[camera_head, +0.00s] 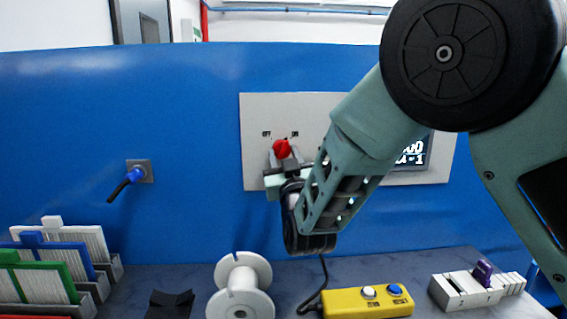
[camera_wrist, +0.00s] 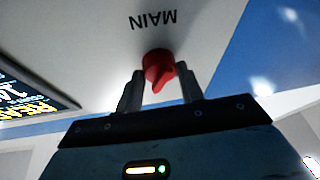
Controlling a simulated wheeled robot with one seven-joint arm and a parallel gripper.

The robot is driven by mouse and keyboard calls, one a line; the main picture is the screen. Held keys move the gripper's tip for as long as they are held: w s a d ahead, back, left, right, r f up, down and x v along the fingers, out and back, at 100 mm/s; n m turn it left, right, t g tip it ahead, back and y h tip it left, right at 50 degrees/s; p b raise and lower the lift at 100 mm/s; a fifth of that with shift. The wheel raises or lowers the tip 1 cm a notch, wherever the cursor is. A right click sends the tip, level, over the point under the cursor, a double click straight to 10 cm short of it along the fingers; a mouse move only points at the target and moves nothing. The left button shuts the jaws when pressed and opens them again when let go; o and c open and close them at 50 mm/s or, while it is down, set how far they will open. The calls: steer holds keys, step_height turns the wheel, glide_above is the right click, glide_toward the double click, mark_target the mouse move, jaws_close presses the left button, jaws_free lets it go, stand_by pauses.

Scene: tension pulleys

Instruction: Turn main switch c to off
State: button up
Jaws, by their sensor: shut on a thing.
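The main switch (camera_head: 282,148) is a red rotary knob on a light grey panel (camera_head: 258,112) fixed to the blue wall. OFF is printed at its upper left and ON at its upper right. My gripper (camera_head: 284,160) reaches up to the knob from below. In the wrist view the red knob (camera_wrist: 158,66) sits between the two fingers of my gripper (camera_wrist: 160,88), under upside-down MAIN lettering. The fingers are shut on the knob, though their exact contact is hard to see. The knob's exact pointing direction is unclear.
A display (camera_head: 415,152) on the panel is partly hidden by my arm. A black-and-blue lever (camera_head: 126,182) juts from the wall at left. The bench below holds a white spool (camera_head: 240,290), a yellow button box (camera_head: 368,300), a grey switch block (camera_head: 476,288) and coloured racks (camera_head: 50,265).

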steer(key=n+g+y, duration=0.1)
steer(key=n, duration=0.3)
steer(key=n+g+y+b, duration=0.1)
steer(key=n+y, duration=0.1)
steer(key=n, duration=0.2)
steer(key=shift+d+r+n, duration=0.2)
steer(key=shift+n, duration=0.2)
steer(key=n+g, duration=0.1)
steer(key=n, duration=0.1)
steer(key=n+g, duration=0.1)
steer(key=n, duration=0.2)
steer(key=shift+r+y+p, duration=0.2)
steer(key=shift+y+p, duration=0.2)
steer(key=shift+n+g+p, duration=0.35)
steer(key=shift+n+g, duration=0.35)
steer(key=shift+n, duration=0.7)
steer(key=o, duration=1)
steer(key=shift+s+d, duration=0.1)
steer(key=b+v, duration=0.3)
steer(key=v, duration=1.4)
steer(key=shift+s, duration=0.15)
